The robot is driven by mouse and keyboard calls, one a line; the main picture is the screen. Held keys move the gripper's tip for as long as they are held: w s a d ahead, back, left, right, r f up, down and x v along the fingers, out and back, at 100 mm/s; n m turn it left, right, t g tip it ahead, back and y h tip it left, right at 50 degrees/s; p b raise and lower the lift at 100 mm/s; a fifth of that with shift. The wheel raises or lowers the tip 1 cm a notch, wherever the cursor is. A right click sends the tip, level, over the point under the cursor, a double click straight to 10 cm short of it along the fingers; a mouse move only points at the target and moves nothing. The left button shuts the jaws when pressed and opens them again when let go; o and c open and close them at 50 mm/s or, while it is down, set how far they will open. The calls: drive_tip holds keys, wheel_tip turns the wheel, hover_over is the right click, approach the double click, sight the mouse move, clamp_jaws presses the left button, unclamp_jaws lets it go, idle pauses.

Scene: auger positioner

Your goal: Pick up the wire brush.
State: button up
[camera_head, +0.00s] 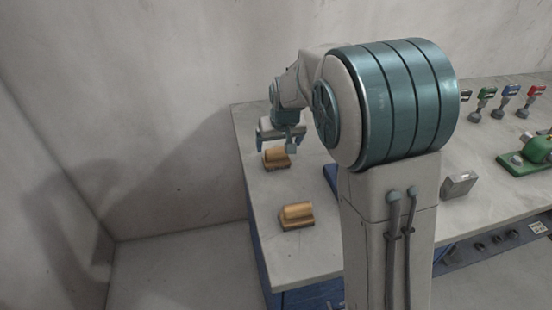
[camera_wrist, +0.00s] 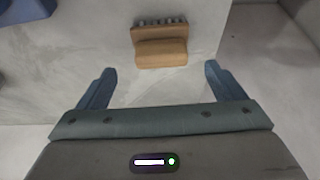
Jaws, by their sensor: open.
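In the wrist view, a wooden block with a row of dark grey bristles, seemingly the wire brush (camera_wrist: 160,52), lies on the light table top. It also appears to be the far wooden block (camera_head: 277,159) in the head view. My gripper (camera_wrist: 161,68) is open and empty, its two blue fingertips spread wider than the brush. The brush is centred between them, just ahead of the tips. In the head view my gripper (camera_head: 281,143) hangs above and just behind that block. The exact height gap is hard to tell.
A second, similar wooden block (camera_head: 297,216) lies nearer on the grey table (camera_head: 330,260). A blue object (camera_wrist: 24,10) is at the wrist view's top left. A grey metal block (camera_head: 458,184), a green tool (camera_head: 533,152) and several coloured-handled items stand right. The table's left edge is close.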

sight(276, 148)
drive_tip(key=shift+p+x, duration=0.4)
drive_tip(key=shift+x, duration=2.45)
drive_tip(key=shift+w+a+r, duration=0.1)
drive_tip(key=shift+w+r, duration=0.05)
drive_tip(key=c, duration=1.2)
drive_tip(key=shift+r, duration=0.1)
drive_tip(key=shift+r, duration=0.55)
wheel_tip(276, 148, up, 3)
drive_tip(key=shift+w+f, duration=0.1)
drive_tip(key=w+d+r, duration=0.1)
drive_tip(key=d+r, duration=0.1)
drive_tip(key=d, duration=0.1)
drive_tip(key=w+d+r+b, duration=0.1)
drive_tip(key=w+d+r, duration=0.1)
drive_tip(key=d, duration=0.2)
drive_tip(key=w+d+r, duration=0.2)
drive_tip(key=d+r, duration=0.1)
drive_tip(key=shift+d+b, duration=0.25)
drive_tip(key=shift+b, duration=0.05)
